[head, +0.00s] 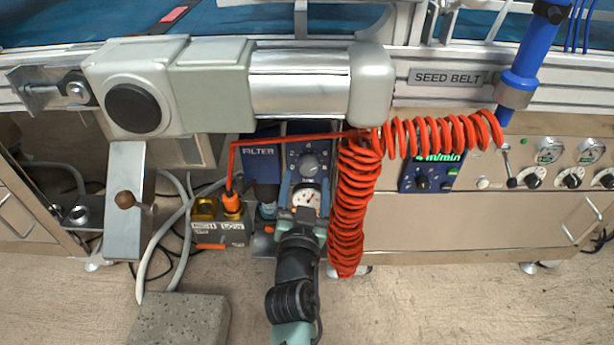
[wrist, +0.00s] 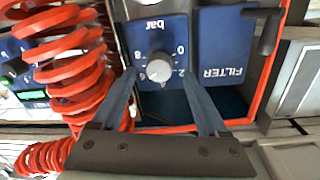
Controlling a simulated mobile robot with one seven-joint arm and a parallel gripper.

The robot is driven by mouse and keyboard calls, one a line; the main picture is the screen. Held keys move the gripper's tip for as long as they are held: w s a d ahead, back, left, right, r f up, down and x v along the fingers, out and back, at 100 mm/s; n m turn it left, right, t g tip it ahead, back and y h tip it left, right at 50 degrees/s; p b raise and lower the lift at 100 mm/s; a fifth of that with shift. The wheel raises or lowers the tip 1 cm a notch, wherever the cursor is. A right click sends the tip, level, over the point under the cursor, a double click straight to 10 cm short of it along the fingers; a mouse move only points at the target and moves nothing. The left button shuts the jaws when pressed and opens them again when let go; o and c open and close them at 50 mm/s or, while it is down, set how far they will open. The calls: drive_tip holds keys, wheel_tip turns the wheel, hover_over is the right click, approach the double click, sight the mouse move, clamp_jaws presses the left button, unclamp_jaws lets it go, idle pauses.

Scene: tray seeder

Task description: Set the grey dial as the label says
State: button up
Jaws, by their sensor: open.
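The grey dial (head: 309,166) sits on a blue panel beside the box marked FILTER. In the wrist view the dial (wrist: 159,69) is ringed by numbers from 0 to 8 and the word "bar", all upside down. Its pointer mark is too small to read surely. My gripper (head: 306,178) is in front of the panel. In the wrist view my gripper (wrist: 158,75) is open, with one finger on each side of the dial; contact cannot be told. A small label (head: 232,227) at the lower left is too small to read.
A red coiled hose (head: 348,215) hangs close to the right of my gripper. The blue FILTER box (head: 258,165) is on the left. A round gauge (head: 306,198) sits below the dial. A blue control panel (head: 430,174) is farther right. A stone block (head: 180,320) lies on the floor.

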sight(308, 166)
drive_tip(key=shift+w+d+b, duration=0.1)
drive_tip(key=shift+w+b, duration=0.2)
drive_tip(key=shift+w, duration=1.1)
clamp_jaws()
